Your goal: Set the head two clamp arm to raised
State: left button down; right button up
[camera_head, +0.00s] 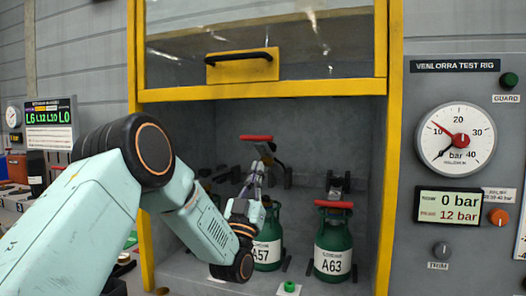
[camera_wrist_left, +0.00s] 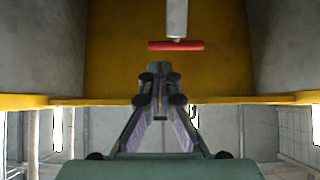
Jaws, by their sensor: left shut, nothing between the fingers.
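One clamp arm with a red handle (camera_head: 256,138) stands high above the green cylinder A57 (camera_head: 267,252). In the left wrist view the red bar (camera_wrist_left: 176,45) hangs on a pale rod, just beyond my fingertips. A second clamp arm's red handle (camera_head: 333,204) lies low, across the top of the green cylinder A63 (camera_head: 332,251). No label shows which is head two. My left gripper (camera_head: 260,166) is in the bay in front of A57, pointing up below the high handle. Its fingers are shut and empty (camera_wrist_left: 160,85), apart from the bar. My right gripper is out of view.
The yellow-framed guard (camera_head: 262,94) with a black handle is up above the bay opening. Yellow posts (camera_head: 389,170) bound the bay. A grey panel at right carries a gauge (camera_head: 456,140) and a display reading 0 bar and 12 bar (camera_head: 451,206).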

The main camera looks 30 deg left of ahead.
aim_at(263, 140)
pick_arm(q)
jog(key=x, duration=0.5)
jog(key=shift+a+r, duration=0.3)
jog(key=shift+a, duration=0.05)
jog(key=shift+w+r, duration=0.4)
jog(key=shift+w, duration=0.25)
jog(key=shift+s+a, duration=0.15)
jog(key=shift+r, duration=0.1)
